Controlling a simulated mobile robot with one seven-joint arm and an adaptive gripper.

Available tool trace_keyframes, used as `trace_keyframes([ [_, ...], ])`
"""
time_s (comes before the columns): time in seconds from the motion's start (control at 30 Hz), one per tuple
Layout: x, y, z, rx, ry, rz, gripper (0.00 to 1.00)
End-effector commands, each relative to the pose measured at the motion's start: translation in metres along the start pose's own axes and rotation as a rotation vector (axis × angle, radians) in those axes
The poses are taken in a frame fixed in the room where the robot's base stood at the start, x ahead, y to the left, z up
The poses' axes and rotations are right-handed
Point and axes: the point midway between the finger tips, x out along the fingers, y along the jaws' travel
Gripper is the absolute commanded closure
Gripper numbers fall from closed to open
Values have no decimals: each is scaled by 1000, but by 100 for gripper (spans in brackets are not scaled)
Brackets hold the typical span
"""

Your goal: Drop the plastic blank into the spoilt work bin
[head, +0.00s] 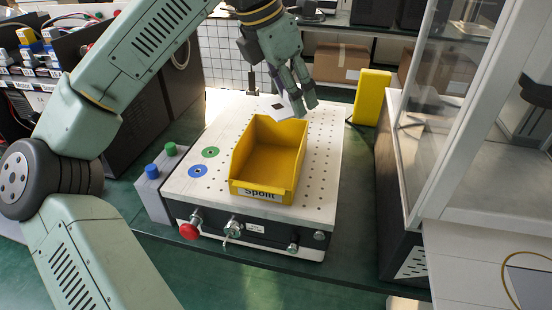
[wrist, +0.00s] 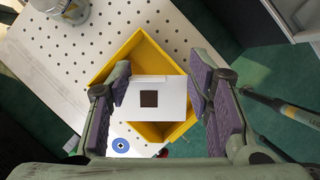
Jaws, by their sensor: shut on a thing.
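The plastic blank (wrist: 158,105) is a white flat piece with a dark brown square in its middle. In the wrist view my gripper (wrist: 157,90) is shut on it, with a purple-padded finger on either side. In the head view my gripper (head: 291,103) holds the white blank (head: 283,106) tilted, just above the back edge of the bin. The spoilt work bin (head: 262,188) is a yellow open tray labelled "Spoilt" on a white perforated plate. In the wrist view the bin (wrist: 141,42) lies below the blank, which hides much of its inside. The visible part of the bin is empty.
The perforated plate (head: 320,150) has green and blue ring marks at left and a red knob (head: 189,231) in front. A yellow upright block (head: 371,97) stands behind at right. A glass-sided cabinet (head: 440,100) stands at right. Cardboard boxes sit on a shelf behind.

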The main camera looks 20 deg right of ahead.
Motion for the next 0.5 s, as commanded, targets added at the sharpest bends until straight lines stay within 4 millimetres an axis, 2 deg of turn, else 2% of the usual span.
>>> trace_keyframes([
  [0.3,35,-1,-14,1,0,-2,68],
  [0.5,51,-1,-21,1,0,-1,68],
])
